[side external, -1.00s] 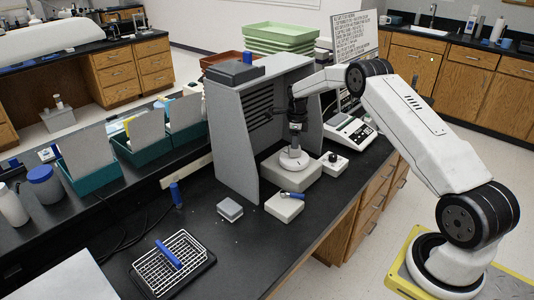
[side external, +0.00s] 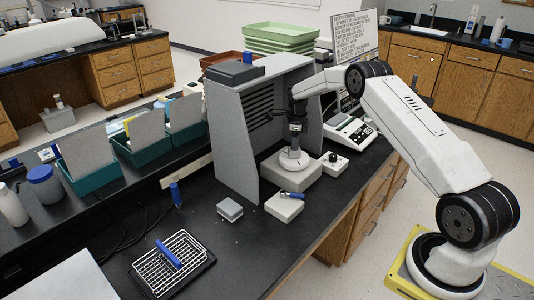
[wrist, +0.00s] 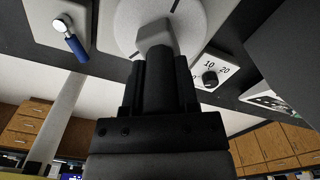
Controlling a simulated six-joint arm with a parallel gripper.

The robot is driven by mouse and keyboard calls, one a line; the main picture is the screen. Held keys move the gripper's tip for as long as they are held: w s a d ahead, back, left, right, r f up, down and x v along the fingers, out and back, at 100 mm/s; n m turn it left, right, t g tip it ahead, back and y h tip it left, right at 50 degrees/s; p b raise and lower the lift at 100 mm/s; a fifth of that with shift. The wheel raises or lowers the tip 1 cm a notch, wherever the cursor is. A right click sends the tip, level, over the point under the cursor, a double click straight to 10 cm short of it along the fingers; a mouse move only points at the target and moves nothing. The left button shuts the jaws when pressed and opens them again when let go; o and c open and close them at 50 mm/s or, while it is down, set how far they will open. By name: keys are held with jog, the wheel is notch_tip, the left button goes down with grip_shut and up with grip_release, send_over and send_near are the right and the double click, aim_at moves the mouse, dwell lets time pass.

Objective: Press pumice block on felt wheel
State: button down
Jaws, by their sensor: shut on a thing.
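The felt wheel (side external: 284,160) is a white disc lying flat on a pale grey base in front of the grey louvred hood. In the wrist view the wheel (wrist: 128,22) fills the top middle, with a thin dark line on it. My gripper (side external: 294,150) points down over the wheel. In the wrist view my gripper (wrist: 158,55) is shut on a small light grey pumice block (wrist: 153,36). The block's far end overlaps the wheel's face; I cannot tell whether it touches or sits just above. In the side view the block is too small to make out.
A control box with a black knob (wrist: 210,77) stands right of the wheel. A pale block with a blue-handled tool (side external: 291,195) lies in front, beside a small grey box (side external: 230,209). The grey hood (side external: 232,140) closes in the left and back. A wire rack (side external: 165,270) stands front left.

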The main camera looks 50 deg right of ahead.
jog(key=shift+f, duration=0.25)
dwell(0.8)
jog(key=shift+r, duration=3.5)
jog(key=shift+a, duration=0.15)
